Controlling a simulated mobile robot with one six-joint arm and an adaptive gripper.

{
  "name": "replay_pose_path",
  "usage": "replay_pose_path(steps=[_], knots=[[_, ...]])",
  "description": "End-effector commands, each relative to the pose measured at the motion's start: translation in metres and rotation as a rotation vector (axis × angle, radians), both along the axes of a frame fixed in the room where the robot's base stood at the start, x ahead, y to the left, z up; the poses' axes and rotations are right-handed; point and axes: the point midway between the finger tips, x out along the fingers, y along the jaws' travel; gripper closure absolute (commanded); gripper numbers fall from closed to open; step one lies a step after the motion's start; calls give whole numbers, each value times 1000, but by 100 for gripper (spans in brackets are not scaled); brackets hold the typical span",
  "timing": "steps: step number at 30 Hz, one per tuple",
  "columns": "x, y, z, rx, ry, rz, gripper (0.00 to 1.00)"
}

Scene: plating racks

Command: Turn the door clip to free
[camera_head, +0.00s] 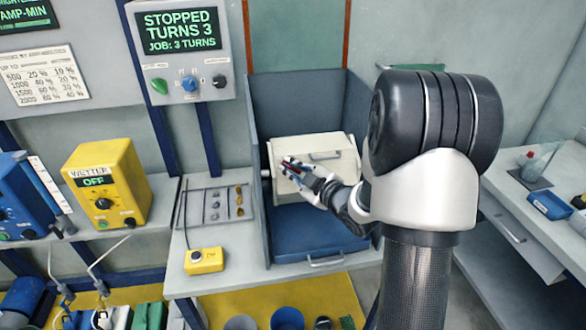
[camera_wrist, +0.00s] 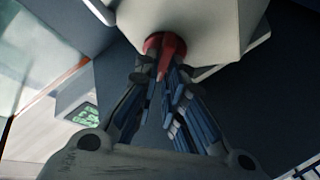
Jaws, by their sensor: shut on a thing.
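The door clip (camera_wrist: 153,42) is a red round knob with a raised bar, on the face of a cream many-sided drum in the wrist view. My gripper (camera_wrist: 167,82) has its two blue-padded fingers closed on the clip's bar. In the head view my gripper (camera_head: 299,174) is at the left front face of the cream drum (camera_head: 333,143), with a little red showing at its tips. The fingers hide much of the clip there. I cannot tell which way the clip is set.
The drum hangs inside a dark blue-grey open housing (camera_head: 283,95), above a blue tray (camera_head: 318,232). A control box (camera_head: 180,50) reading "STOPPED, TURNS 3" is at upper left. A small panel (camera_head: 215,203) and yellow switch box (camera_head: 204,260) lie left of the housing.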

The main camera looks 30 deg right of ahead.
Motion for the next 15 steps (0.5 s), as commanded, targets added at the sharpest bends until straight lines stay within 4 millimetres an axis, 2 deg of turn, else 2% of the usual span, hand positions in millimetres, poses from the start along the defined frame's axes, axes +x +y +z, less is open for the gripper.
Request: replay_pose_path(steps=[15], knots=[[1,0,3,-381,108,232,100]])
